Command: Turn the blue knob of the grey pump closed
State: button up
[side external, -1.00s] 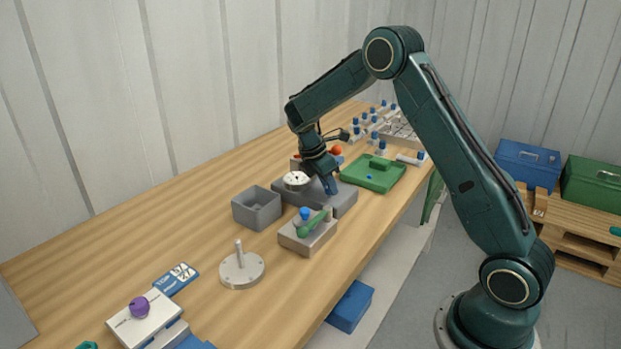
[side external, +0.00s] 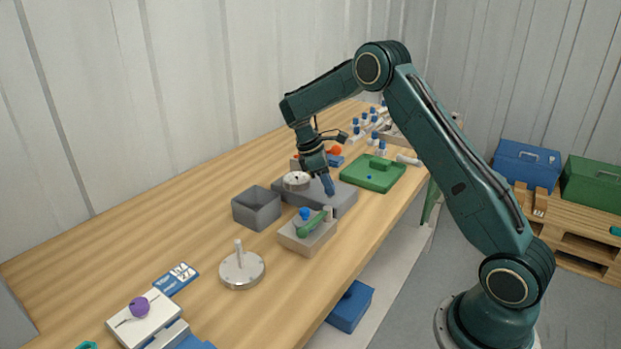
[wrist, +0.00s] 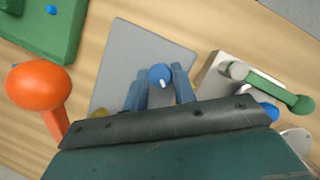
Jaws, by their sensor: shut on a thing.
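The grey pump (side external: 343,206) sits on the wooden table with a round white gauge (side external: 296,181) on it; its grey top (wrist: 120,62) fills the middle of the wrist view. The blue knob (wrist: 160,74) is round with a small white mark and stands on that top. My gripper (wrist: 160,84) has its two blue fingers on either side of the knob, shut on it. In the side view my gripper (side external: 327,185) points down over the pump, and the knob cannot be told apart from the blue fingers there.
A pale block with a green lever (side external: 308,236) stands just in front of the pump. A grey open box (side external: 256,207) is to its left, a green tray (side external: 373,175) behind right. An orange ball-shaped handle (wrist: 38,87) is close to my gripper in the wrist view.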

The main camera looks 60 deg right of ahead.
jog(key=shift+r+m, duration=0.1)
jog(key=shift+m, duration=0.2)
jog(key=o, duration=1)
jog(key=shift+w, duration=0.1)
jog(key=shift+v, duration=3.55)
jog(key=shift+r, duration=0.1)
